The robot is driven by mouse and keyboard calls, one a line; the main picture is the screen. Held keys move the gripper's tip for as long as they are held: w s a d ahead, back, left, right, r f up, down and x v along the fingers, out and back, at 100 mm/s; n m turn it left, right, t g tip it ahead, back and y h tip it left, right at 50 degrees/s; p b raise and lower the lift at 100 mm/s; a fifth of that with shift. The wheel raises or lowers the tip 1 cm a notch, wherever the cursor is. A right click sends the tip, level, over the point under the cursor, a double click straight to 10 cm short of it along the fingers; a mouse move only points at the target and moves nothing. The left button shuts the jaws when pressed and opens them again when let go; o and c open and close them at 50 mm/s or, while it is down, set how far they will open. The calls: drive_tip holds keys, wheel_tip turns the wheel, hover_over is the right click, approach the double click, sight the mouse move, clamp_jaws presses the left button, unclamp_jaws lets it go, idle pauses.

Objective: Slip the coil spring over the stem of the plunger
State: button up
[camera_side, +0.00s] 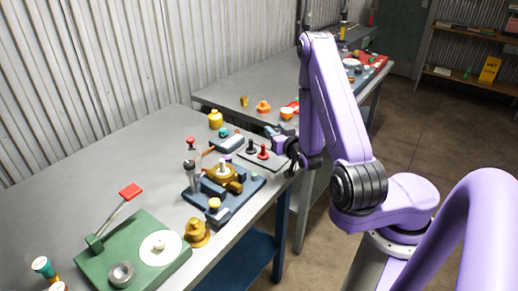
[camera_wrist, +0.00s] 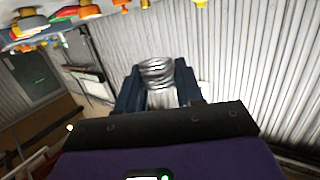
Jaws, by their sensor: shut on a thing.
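My gripper (camera_wrist: 157,68) is shut on the coil spring (camera_wrist: 155,77), a silvery metal coil held between its two dark blue fingers in the wrist view. In the side view my gripper (camera_side: 282,146) is at the table's right edge, to the right of the blue base; the spring is too small to make out there. A brass-coloured body with a pale upright stem (camera_side: 222,165) stands on the blue base (camera_side: 250,187). It may be the plunger, but I cannot tell for sure. The spring is apart from it.
Black and red pegs stand on a grey plate close to my gripper. A green base (camera_side: 117,262) with a red-ended lever is at the front left. A brass fitting (camera_side: 197,233) stands near the table edge. The table's left part is clear.

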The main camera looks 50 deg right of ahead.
drive_tip(key=w+a+r+n+t+y, duration=0.35)
drive_tip(key=w+a+n+y, duration=0.3)
drive_tip(key=a+y, duration=0.25)
drive_tip(key=r+n+g+y, duration=0.2)
drive_tip(key=n+g+y, duration=0.2)
drive_tip(key=n+y, duration=0.35)
hover_over(223, 171)
drive_tip(key=d, duration=0.1)
drive_tip(key=shift+w+f+m+y, duration=0.1)
drive_tip(key=shift+w+m+y, duration=0.35)
drive_tip(key=shift+m, duration=0.05)
drive_tip(key=shift+s+a+f, duration=0.1)
drive_tip(key=shift+a, duration=0.05)
drive_tip(key=shift+f, duration=3.9)
drive_tip(key=shift+f, duration=0.1)
drive_tip(key=o, duration=1)
